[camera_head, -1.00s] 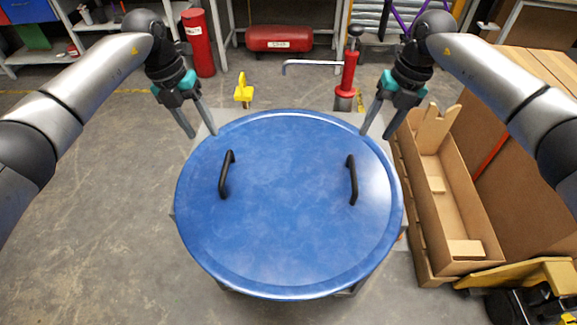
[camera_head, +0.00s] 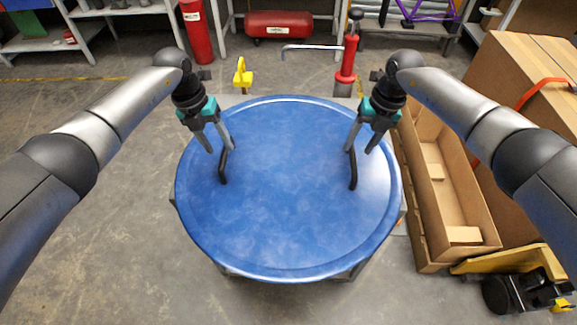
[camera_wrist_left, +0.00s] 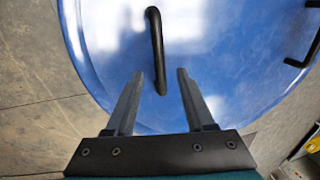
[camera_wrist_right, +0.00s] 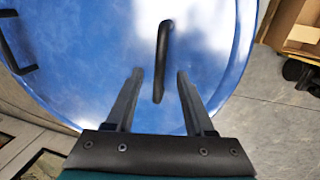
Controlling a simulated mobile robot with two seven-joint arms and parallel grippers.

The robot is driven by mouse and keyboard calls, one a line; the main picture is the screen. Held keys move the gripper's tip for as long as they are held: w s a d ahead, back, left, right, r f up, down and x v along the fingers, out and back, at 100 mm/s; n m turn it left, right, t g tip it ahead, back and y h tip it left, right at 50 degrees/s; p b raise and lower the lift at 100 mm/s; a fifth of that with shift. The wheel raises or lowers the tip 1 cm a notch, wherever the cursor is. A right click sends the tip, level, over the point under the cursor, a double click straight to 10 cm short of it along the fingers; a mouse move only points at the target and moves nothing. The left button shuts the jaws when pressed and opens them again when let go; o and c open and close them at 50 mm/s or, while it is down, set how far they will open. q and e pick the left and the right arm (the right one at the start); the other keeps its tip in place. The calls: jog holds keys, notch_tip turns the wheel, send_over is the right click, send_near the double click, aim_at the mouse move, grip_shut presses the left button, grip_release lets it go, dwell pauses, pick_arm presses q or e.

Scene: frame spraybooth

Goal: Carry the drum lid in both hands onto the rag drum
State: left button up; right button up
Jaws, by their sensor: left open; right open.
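The drum lid (camera_head: 288,215) is a large round blue disc with two black handles, lying flat on a support mostly hidden beneath it. My left gripper (camera_head: 221,148) is open above the lid at the left handle (camera_head: 223,168). In the left wrist view this handle (camera_wrist_left: 156,45) runs lengthwise, its near end between the fingertips. My right gripper (camera_head: 358,150) is open above the lid at the right handle (camera_head: 352,170). In the right wrist view that handle (camera_wrist_right: 162,55) also has its near end between the fingertips. I cannot make out the rag drum.
An open cardboard tray (camera_head: 445,195) and large boxes (camera_head: 530,85) stand close on the right. A red pump (camera_head: 348,58) and a yellow item (camera_head: 242,75) are behind the lid. A red cylinder (camera_head: 197,32) stands further back. Floor is clear at left.

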aim_at(224, 153)
pick_arm(q)
jog(key=shift+d+f, duration=0.25)
jog(key=shift+f, duration=1.05)
jog(key=shift+d+f, duration=0.25)
jog(key=shift+f, duration=1)
pick_arm(e)
jog(key=shift+a+f, duration=0.25)
jog(key=shift+f, duration=1.05)
jog(key=shift+a+f, duration=0.2)
jog(key=shift+f, duration=1.05)
pick_arm(q)
grip_shut()
pick_arm(e)
grip_shut()
jog(key=shift+w, duration=0.1)
pick_arm(q)
jog(key=shift+w+r, duration=0.1)
jog(key=shift+r, duration=0.1)
pick_arm(e)
jog(key=shift+w+r, duration=0.1)
jog(key=shift+r, duration=0.1)
